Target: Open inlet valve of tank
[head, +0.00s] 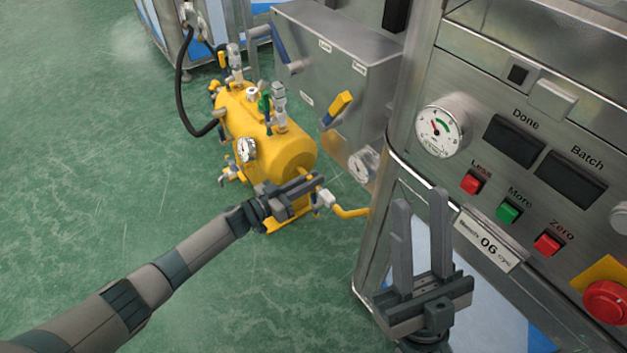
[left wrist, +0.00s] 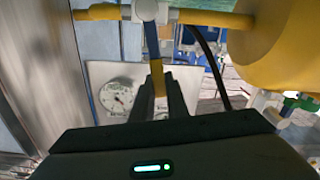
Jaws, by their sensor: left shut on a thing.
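The yellow tank (head: 290,150) stands on the green floor, and its side fills the upper right of the left wrist view (left wrist: 275,45). A yellow pipe (head: 352,212) runs from the tank to the steel cabinet through a white valve body (head: 326,198), also at the top of the left wrist view (left wrist: 150,10). A blue lever with a yellow end (left wrist: 153,45) extends from that valve. My left gripper (head: 316,180) is shut on the lever's yellow end, which shows between its fingers (left wrist: 160,95). My right gripper (head: 420,205) is open and empty before the control panel.
The control panel (head: 520,190) with a gauge, buttons and a red stop knob (head: 606,300) fills the right. A steel cabinet (head: 335,60) behind the tank carries a blue lever with a yellow grip (head: 337,108) and a gauge (head: 362,165). Open floor (head: 100,170) lies left.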

